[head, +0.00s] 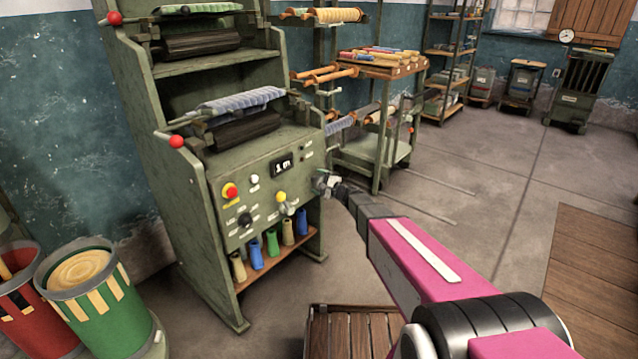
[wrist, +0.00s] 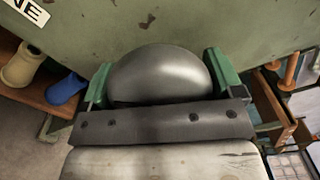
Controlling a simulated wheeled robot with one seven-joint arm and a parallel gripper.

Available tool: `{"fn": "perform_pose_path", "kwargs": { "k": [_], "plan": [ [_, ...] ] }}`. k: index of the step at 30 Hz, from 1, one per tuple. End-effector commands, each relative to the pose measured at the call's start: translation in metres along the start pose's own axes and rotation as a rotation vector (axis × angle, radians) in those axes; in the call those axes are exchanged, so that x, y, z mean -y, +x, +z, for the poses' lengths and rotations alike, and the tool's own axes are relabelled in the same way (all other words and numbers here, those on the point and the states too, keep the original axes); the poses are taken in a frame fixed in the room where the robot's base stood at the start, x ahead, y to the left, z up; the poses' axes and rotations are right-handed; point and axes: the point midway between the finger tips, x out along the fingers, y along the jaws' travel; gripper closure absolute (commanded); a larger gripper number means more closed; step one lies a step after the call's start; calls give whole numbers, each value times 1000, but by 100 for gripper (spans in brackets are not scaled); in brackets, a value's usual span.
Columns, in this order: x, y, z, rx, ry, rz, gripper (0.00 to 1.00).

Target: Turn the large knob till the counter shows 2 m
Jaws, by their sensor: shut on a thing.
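The large knob (wrist: 160,74) is a smooth, rounded grey knob on the green machine's front panel (head: 262,205). In the wrist view its dome sits between the two green fingers of my gripper (head: 324,184), which are shut on it from both sides. In the head view my gripper is at the right end of the panel and mostly hides the knob. The counter (head: 282,165) is a small black display with white digits, up and left of my gripper. It seems to start with 1, but the rest is too small to read surely.
A red button (head: 230,191), a black dial (head: 245,220) and a yellow-topped control (head: 282,197) are left of my gripper. A rack with rods (head: 375,150) stands behind to the right. The floor at right is open.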

Motion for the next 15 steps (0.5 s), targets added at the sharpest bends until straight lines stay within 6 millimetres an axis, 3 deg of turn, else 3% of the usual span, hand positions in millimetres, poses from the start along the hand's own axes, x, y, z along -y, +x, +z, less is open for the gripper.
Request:
{"fn": "perform_pose_path", "kwargs": {
  "k": [2,3,4,11,15],
  "plan": [
    [-1,-1,-1,-2,-1,1,37],
    [-1,-1,-1,-2,-1,1,7],
    [-1,-1,-1,-2,-1,1,0],
    [0,-1,0,-1,-1,1,0],
    [0,-12,0,-2,-1,0,0]
  ]
}}
